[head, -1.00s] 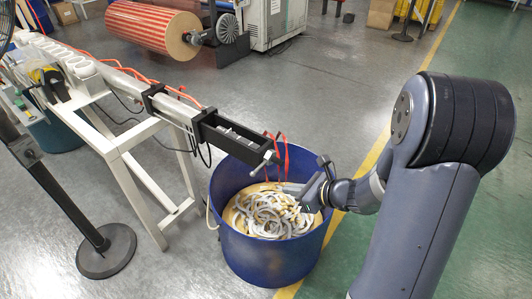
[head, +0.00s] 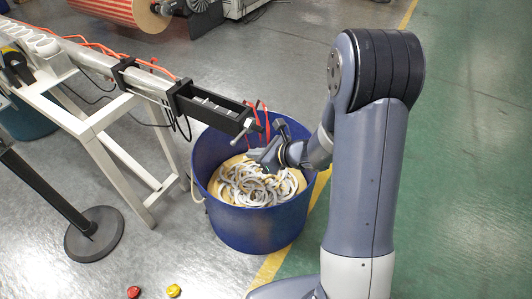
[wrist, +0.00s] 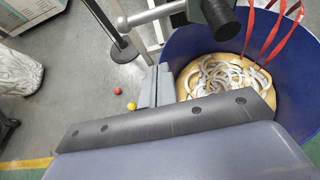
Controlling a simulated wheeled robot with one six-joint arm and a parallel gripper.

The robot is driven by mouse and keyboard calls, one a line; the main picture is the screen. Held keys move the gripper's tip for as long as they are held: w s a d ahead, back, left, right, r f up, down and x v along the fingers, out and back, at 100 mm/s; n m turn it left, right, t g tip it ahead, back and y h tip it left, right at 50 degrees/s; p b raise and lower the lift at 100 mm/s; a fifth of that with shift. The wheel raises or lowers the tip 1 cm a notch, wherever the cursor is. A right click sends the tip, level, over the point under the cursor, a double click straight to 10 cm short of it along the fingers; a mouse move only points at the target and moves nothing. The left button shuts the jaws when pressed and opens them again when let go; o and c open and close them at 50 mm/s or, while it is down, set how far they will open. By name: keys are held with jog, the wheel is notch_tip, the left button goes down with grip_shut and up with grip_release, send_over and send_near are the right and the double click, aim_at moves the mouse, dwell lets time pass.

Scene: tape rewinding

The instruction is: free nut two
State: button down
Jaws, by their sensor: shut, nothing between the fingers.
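A black bracket (head: 212,107) at the end of the white machine arm carries a silver T-shaped screw or nut handle (head: 243,131). Which fastener is nut two I cannot tell. My gripper (head: 262,153) is beside and just below that handle, over the blue bin; any contact is unclear. In the wrist view my gripper's grey fingers (wrist: 156,86) are shut together and hold nothing. A dark cylindrical end (wrist: 221,20) shows above and to the right of them, apart from the fingers in the picture.
The blue bin (head: 258,236) holds tangled pale tape rings (head: 255,185). Red straps (head: 262,119) hang over it. A white stand (head: 112,158) and a black post base (head: 94,233) are to the left.

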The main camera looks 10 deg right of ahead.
aim_at(243, 133)
jog(key=w+a+r+p, duration=0.2)
jog(key=shift+a+r, duration=0.25)
jog(key=shift+r, duration=0.05)
jog(key=shift+r, duration=0.1)
dwell(0.4)
jog(key=shift+r+y+p, duration=0.1)
jog(key=shift+y+p, duration=0.2)
jog(key=shift+p, duration=0.25)
